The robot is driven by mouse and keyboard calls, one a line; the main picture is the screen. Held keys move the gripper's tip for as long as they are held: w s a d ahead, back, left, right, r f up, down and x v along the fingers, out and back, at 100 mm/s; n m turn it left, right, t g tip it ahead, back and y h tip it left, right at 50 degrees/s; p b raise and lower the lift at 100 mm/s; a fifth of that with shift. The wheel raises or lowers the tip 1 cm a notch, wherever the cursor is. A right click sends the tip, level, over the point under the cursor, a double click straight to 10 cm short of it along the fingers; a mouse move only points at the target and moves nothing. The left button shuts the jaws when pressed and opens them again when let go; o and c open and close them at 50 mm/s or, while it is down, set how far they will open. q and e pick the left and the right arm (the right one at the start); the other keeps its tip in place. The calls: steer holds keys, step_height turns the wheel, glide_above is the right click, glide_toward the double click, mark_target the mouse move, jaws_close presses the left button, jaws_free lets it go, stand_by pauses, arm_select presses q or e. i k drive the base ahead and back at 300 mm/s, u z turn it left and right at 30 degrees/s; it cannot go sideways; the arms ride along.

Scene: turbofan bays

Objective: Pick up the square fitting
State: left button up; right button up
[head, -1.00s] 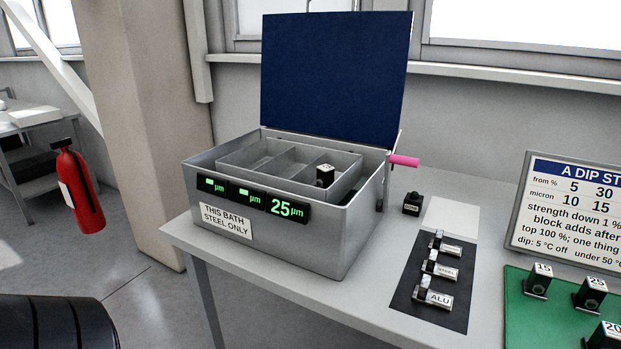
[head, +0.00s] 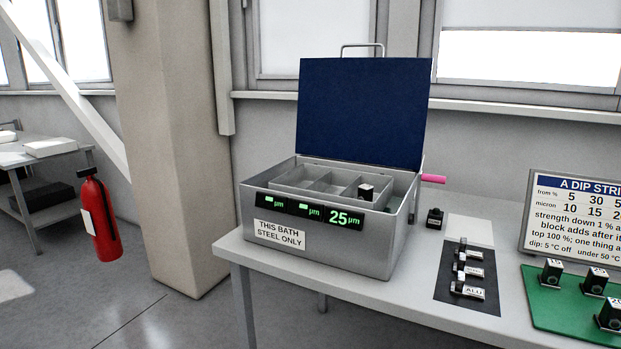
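Three small metal fittings lie in a row on a black mat (head: 446,291), each with a white tag. They are the back fitting (head: 462,244), the middle fitting (head: 461,265) and the front fitting (head: 458,286). The front tag reads ALU; the other tags are too small to read here. The fittings are too small for me to tell which is square. Neither of my grippers is in view.
A grey bath box (head: 341,258) with its blue lid (head: 362,115) raised stands left of the mat; a block (head: 366,192) sits in its tray. A dark block (head: 435,218), a white pad (head: 470,229), a green board (head: 545,310) with numbered blocks and a sign (head: 575,215) share the table.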

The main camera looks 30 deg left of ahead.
mark_target(596, 281)
steer(key=u, duration=0.55)
steer(key=i, duration=1.2)
steer(key=z, duration=0.6)
steer(key=k, duration=1.15)
steer(key=z, duration=0.35)
steer(key=i, duration=0.8)
steer(key=u, duration=2.45)
steer(key=k, duration=0.25)
steer(key=u, duration=0.1)
